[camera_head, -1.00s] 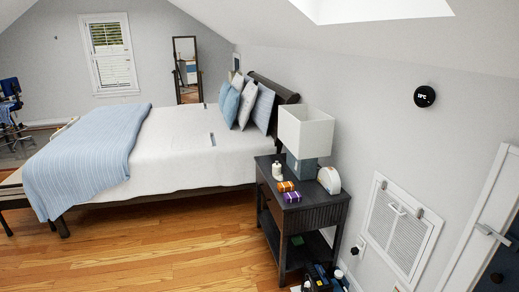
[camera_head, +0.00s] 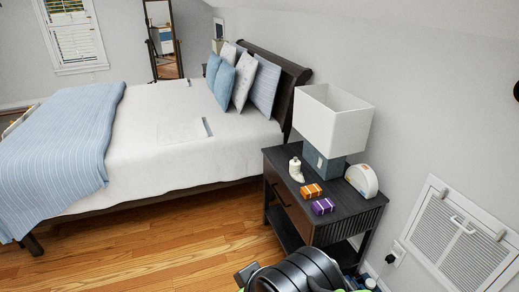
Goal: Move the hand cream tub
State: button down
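A small white container with a dark top (camera_head: 295,169) stands on the dark nightstand (camera_head: 341,233), near its left edge. It may be the hand cream tub, but it is too small to be sure. An orange box (camera_head: 311,191) and a purple box (camera_head: 323,206) lie in front of it, apart from it. Dark rounded parts of my arm show at the bottom edge, in front of the nightstand and below its top. My gripper cannot be made out in this view.
A lamp with a white shade (camera_head: 333,119) and a white rounded device (camera_head: 362,180) stand at the back of the nightstand. The bed (camera_head: 170,140) is to the left, and a wall with a white vent panel (camera_head: 458,235) to the right. Wooden floor (camera_head: 150,250) is clear in front.

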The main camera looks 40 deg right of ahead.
aim_at(294, 170)
jog(key=i+z, duration=0.15)
jog(key=i, duration=0.5)
jog(key=i+j+z, duration=0.15)
jog(key=i, duration=0.5)
jog(key=i+j+z, duration=0.15)
jog(key=i, duration=0.45)
jog(key=i+l+z, duration=0.2)
jog(key=i+z, duration=0.2)
jog(key=i+l+z, duration=0.1)
jog(key=i+z, duration=0.55)
jog(key=z, duration=0.2)
jog(key=i+j+z, duration=0.15)
jog(key=i+z, duration=0.25)
jog(key=i+j+z, duration=0.25)
jog(key=z, duration=0.15)
